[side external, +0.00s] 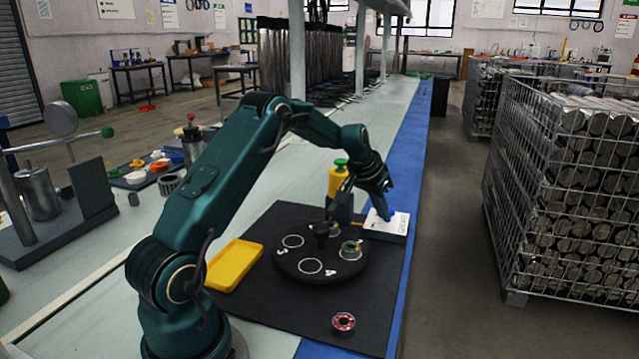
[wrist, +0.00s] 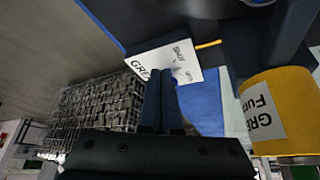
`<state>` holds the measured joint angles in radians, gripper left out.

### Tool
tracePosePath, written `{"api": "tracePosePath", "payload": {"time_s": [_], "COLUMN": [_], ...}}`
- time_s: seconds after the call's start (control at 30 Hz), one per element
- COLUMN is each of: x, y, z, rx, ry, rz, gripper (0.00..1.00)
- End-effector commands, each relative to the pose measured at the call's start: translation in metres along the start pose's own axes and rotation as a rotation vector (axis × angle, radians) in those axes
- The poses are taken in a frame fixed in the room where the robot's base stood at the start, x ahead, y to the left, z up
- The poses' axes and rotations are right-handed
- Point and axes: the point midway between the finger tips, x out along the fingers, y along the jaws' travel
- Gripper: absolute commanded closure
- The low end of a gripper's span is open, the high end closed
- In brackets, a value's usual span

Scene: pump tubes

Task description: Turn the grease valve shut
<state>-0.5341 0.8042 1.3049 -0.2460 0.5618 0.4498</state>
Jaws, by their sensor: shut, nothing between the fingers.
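The grease valve's white label plate (side external: 385,222) sits on a dark block at the right edge of the black mat. In the wrist view the plate (wrist: 160,58) shows the word SHUT and part of GREASE; smaller lettering is hard to read. My gripper (side external: 389,213) is over the plate, pointing down. In the wrist view its two dark blue fingers (wrist: 160,78) are together with nothing between them, their tips at the plate's edge in the picture. I cannot tell whether they touch it.
A yellow container (side external: 338,181) with a green top stands just left of the valve; its label (wrist: 263,110) shows in the wrist view. A round dark turntable (side external: 290,268), a yellow tray (side external: 235,265) and a small red-rimmed ring (side external: 343,322) are nearby. The mat's front right is mostly clear.

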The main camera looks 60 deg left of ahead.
Motion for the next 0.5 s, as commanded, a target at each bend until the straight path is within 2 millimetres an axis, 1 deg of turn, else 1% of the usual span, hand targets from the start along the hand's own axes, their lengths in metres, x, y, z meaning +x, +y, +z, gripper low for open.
{"api": "tracePosePath", "payload": {"time_s": [0.4,0.5], "x": [-0.041,-0.048], "y": [-0.001,-0.001], "z": [-0.023,-0.027], "rx": [0.001,0.0], "ry": [0.004,0.003], "rz": [-0.001,-0.001], "gripper": [1.0,1.0]}}
